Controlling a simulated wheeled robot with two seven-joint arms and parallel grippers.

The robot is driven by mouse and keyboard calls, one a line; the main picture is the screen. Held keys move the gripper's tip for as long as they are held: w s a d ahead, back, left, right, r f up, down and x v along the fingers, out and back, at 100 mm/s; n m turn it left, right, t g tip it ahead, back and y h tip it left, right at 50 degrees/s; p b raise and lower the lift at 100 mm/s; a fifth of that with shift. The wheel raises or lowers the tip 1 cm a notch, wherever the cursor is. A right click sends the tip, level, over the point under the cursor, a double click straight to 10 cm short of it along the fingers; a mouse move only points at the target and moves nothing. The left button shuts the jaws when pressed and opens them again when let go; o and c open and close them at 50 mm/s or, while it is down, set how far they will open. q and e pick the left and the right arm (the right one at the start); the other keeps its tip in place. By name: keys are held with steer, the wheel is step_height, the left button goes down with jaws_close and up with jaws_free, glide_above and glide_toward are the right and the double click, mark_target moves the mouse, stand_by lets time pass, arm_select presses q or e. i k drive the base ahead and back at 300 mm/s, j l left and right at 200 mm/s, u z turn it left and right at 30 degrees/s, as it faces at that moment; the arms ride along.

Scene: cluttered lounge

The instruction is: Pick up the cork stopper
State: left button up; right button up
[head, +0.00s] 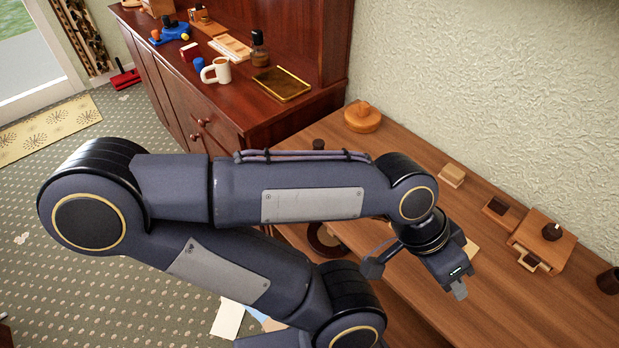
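I cannot pick out the cork stopper for certain in the head view. A round orange-brown wooden piece with a small knob on top (362,118) sits at the back left of the wooden table (515,310). A small pale block (451,175) lies by the wall. My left gripper (459,289) hangs over the middle of the table, pointing down, in front of and apart from the pale block. Only the gripper's body and a grey fingertip show, so its opening is unclear. My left arm hides much of the table's left part. My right gripper does not show.
A wooden box (556,252) with a dark knob, a small dark-topped piece (502,211) and a dark cup (608,281) stand at the right. A red-brown cabinet (222,104) at the back holds a mug (217,71), a jar and a gold tray (282,85). The table's front right is bare.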

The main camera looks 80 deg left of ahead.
mark_target(319, 144)
steer(key=u, duration=2.25)
